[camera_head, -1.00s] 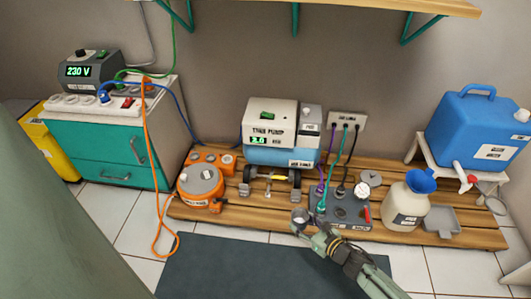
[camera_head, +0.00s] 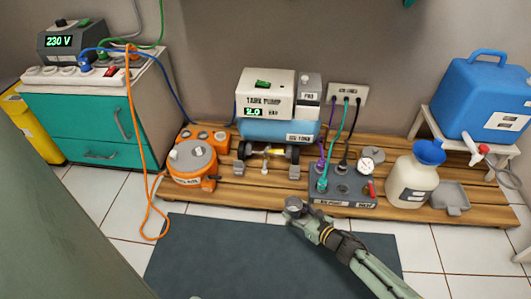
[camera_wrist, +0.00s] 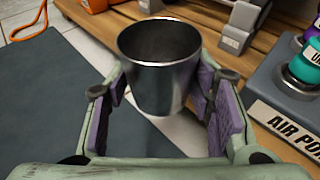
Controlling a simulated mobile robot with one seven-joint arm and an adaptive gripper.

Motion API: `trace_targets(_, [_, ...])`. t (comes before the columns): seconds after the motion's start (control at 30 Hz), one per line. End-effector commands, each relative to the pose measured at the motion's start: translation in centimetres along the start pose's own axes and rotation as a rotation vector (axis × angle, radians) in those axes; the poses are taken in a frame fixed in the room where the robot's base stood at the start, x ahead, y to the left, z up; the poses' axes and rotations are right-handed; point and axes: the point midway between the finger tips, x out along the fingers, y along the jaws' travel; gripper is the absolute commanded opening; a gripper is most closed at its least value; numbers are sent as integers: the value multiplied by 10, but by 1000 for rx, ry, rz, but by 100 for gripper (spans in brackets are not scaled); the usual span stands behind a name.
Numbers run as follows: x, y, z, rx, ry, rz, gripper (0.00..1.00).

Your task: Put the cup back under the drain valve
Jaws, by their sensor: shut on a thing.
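The cup (camera_wrist: 160,75) is a small shiny metal cup, upright between the purple pads of my gripper (camera_wrist: 165,110) in the wrist view. My gripper is shut on it. In the head view the cup (camera_head: 294,205) is held at the front edge of the wooden pallet, left of the grey air port block. My gripper (camera_head: 305,218) reaches in from the lower right. The tank pump (camera_head: 267,95) stands behind, with its blue tank (camera_head: 275,131).
The air port block (camera_head: 342,192) with hoses and a gauge stands right of the cup. An orange round unit (camera_head: 192,165) is at left. A white bottle with blue funnel (camera_head: 414,178) and a blue water container (camera_head: 485,100) are at right. The dark mat (camera_head: 250,262) is clear in front.

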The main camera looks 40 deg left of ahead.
Motion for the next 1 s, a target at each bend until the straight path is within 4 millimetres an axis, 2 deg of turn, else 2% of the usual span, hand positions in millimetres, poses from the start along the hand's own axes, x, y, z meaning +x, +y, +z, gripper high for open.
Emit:
trace_targets(0.03, [15, 3, 2, -1, -1, 7, 18])
trace_targets(0.3, [85, 3, 22, -2, 0, 7, 18])
trace_targets(0.5, [126, 2, 36, -3, 1, 4, 18])
trace_targets(0.73, [145, 1, 43, -2, 0, 2, 18])
trace_targets(0.8, [156, 2, 46, -2, 0, 3, 18])
trace_targets(0.83, [160, 2, 43, -1, 1, 3, 18])
trace_targets(0.9, [162, 1, 25, 1, 3, 1, 18])
trace_targets(1.0, [164, 1, 20, 0, 1, 0, 18])
